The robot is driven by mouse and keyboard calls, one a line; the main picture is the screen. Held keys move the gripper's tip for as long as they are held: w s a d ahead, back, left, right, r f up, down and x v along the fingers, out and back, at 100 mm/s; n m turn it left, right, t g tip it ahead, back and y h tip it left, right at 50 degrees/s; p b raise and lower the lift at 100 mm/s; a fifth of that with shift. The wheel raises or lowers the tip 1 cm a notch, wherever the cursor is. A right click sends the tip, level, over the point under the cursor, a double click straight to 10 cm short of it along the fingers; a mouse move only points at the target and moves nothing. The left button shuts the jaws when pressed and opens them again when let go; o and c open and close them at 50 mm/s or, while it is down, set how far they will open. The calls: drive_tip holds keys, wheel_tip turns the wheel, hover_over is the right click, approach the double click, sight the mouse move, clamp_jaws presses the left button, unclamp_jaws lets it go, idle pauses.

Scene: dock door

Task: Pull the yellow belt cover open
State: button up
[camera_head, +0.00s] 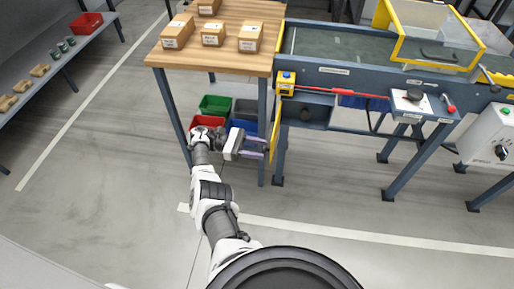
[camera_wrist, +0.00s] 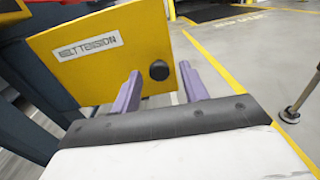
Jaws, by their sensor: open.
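The yellow belt cover (camera_wrist: 105,55) is a flat panel with a "BELT TENSION" label and a round black knob (camera_wrist: 159,70). In the head view the cover (camera_head: 274,137) shows nearly edge-on, standing out from the conveyor's left end, with a dark recess (camera_head: 318,112) open beside it. My gripper (camera_wrist: 160,87) is open, its two purple fingers apart, with the knob between the tips in the wrist view. No contact with the cover or knob can be made out. In the head view my gripper (camera_head: 265,146) is left of the cover, below the wooden table.
The wooden table (camera_head: 215,57) carries several cardboard boxes, with its legs near my arm. Red (camera_head: 207,122) and green (camera_head: 215,103) bins sit underneath. The conveyor (camera_head: 350,75) extends right, with a yellow-framed guard (camera_head: 440,62) on top. The floor in front is clear.

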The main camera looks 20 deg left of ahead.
drive_tip(key=a+b, duration=1.3)
drive_tip(key=b, duration=1.3)
drive_tip(key=shift+s+a+f+b, duration=0.15)
drive_tip(key=shift+s+a+b, duration=0.15)
drive_tip(key=shift+s, duration=0.15)
drive_tip(key=shift+a, duration=0.1)
